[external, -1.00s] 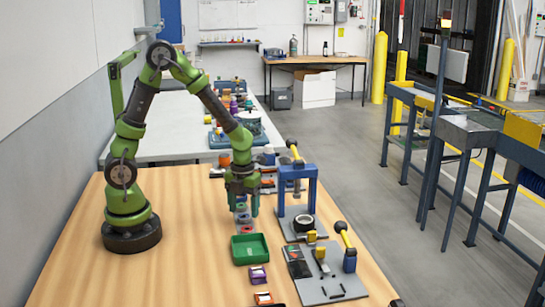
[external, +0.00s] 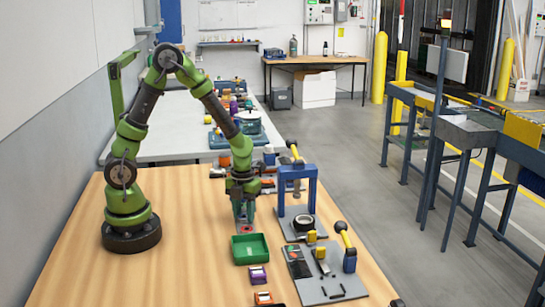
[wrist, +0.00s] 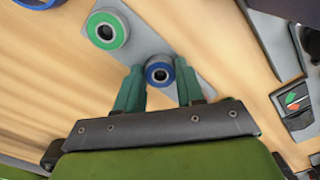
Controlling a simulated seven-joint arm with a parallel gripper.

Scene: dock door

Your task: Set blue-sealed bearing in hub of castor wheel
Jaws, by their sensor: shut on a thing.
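The blue-sealed bearing (wrist: 159,72) sits between my two teal fingertips in the wrist view, at the edge of a grey strip (wrist: 165,45). My gripper (wrist: 159,84) is shut on it, one finger on each side. In the external view my gripper (external: 244,222) is low over the table, behind the green tray; the bearing cannot be made out there. A green-sealed bearing (wrist: 107,29) lies on the strip near my gripper. A black wheel with a pale hub (external: 304,223), apparently the castor wheel, lies on the grey plate by the blue press frame, right of my gripper.
The blue press frame (external: 297,187) with a yellow-handled lever rises right of my gripper. A grey fixture plate (external: 328,287) stands front right. The table's left part is clear.

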